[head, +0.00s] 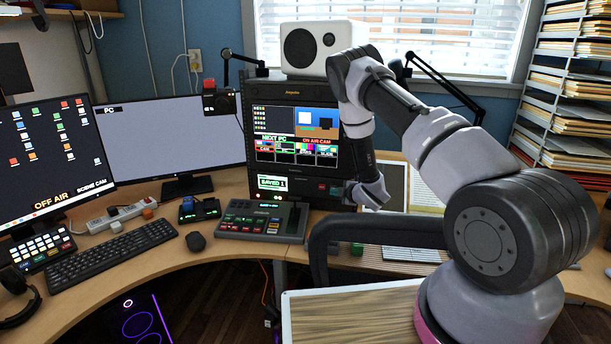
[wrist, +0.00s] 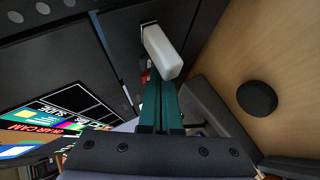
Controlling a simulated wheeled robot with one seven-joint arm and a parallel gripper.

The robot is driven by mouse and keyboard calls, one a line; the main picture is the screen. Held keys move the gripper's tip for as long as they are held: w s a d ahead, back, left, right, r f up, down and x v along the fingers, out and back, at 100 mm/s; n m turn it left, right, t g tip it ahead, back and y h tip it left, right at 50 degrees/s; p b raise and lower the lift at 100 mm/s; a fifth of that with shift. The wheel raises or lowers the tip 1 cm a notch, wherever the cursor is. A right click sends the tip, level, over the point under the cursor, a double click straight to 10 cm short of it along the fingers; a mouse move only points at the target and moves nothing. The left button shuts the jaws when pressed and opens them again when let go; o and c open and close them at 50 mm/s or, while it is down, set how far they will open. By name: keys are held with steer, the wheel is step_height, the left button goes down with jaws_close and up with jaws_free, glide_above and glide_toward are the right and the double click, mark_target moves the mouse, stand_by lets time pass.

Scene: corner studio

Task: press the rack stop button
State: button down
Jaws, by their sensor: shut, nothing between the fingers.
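The dark rack (head: 246,130) stands on the desk with a large monitor screen and a green "SAVED 1" display (head: 272,183) below it. Small red marks (head: 322,187) show on its lower front panel, right of that display; I cannot tell whether one is the stop button. In the wrist view, my gripper (wrist: 162,84) has its green fingers shut together and empty, pointing at the rack's dark front (wrist: 120,45). A small red part (wrist: 146,76) shows beside the fingertips, partly hidden. I cannot tell whether the fingertips touch anything.
A pale block (wrist: 163,52) sticks out of the rack's front close beyond my fingertips. A control console (head: 262,221) with coloured keys stands on the desk before the rack. A white speaker (head: 320,48) sits on top. A dark round knob-like thing (wrist: 257,98) lies on the wood.

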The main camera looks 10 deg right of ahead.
steer(key=shift+s, duration=0.2)
steer(key=shift+s+a, duration=0.35)
steer(key=shift+s, duration=0.6)
steer(key=shift+s+a, duration=0.3)
steer(key=shift+s, duration=0.6)
steer(key=shift+s+a, duration=0.35)
steer(key=shift+s, duration=0.6)
steer(key=shift+r, duration=0.1)
